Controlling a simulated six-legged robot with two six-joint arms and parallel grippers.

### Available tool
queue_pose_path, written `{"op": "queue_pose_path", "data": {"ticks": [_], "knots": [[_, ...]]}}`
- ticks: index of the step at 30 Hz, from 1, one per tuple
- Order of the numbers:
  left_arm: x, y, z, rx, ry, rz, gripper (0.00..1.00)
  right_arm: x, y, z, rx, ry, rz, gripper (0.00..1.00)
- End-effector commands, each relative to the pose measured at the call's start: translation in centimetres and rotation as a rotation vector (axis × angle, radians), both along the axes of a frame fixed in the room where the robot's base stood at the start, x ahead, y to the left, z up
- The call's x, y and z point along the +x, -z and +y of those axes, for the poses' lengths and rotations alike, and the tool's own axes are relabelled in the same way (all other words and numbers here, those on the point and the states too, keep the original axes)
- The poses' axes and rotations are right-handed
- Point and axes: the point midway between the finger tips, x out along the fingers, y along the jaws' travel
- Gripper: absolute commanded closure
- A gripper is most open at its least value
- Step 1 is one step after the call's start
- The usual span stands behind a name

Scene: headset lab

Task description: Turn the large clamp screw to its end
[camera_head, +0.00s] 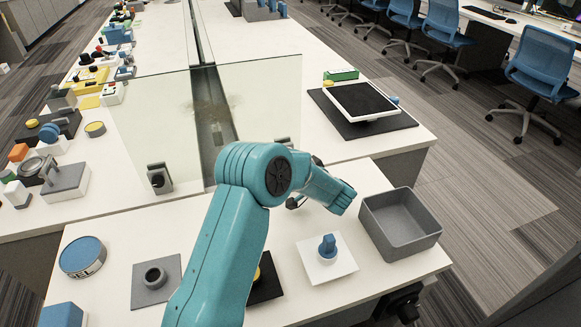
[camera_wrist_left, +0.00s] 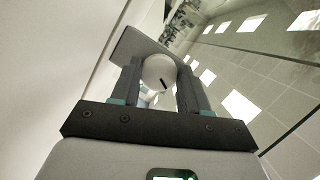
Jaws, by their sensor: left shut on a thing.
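In the left wrist view, the clamp screw (camera_wrist_left: 160,69) shows as a pale round head with a short dark mark on its face. It sits between the two dark fingers of my left gripper (camera_wrist_left: 157,84), which is shut on it. The grey clamp body (camera_wrist_left: 130,44) is behind the screw. In the head view my teal left arm crosses the middle of the table, and its gripper is mostly hidden behind its own links. A grey clamp with a dark knob (camera_head: 158,178) stands at the lower left of the glass. My right gripper is not in view.
The glass panel (camera_head: 150,115) stands upright behind the arm.

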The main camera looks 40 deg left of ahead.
Motion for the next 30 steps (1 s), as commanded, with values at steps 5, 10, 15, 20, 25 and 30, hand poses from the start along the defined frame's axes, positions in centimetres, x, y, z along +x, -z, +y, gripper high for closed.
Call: {"op": "queue_pose_path", "data": {"ticks": [5,10,15,20,25,30], "knots": [[0.1,0.8,-0.1,0.061,0.002,0.120,0.85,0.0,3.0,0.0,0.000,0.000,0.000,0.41],[0.1,0.7,-0.2,0.114,0.002,0.224,0.86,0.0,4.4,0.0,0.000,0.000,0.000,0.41],[0.1,0.5,-0.2,0.154,0.002,0.304,0.86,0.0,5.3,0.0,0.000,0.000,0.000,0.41],[0.1,0.4,-0.2,0.177,0.002,0.350,0.86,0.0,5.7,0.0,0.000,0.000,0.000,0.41],[0.1,0.3,-0.2,0.188,0.002,0.373,0.86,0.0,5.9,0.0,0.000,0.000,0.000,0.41],[0.1,0.3,-0.2,0.190,0.002,0.377,0.86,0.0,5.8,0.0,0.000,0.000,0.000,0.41]]}}
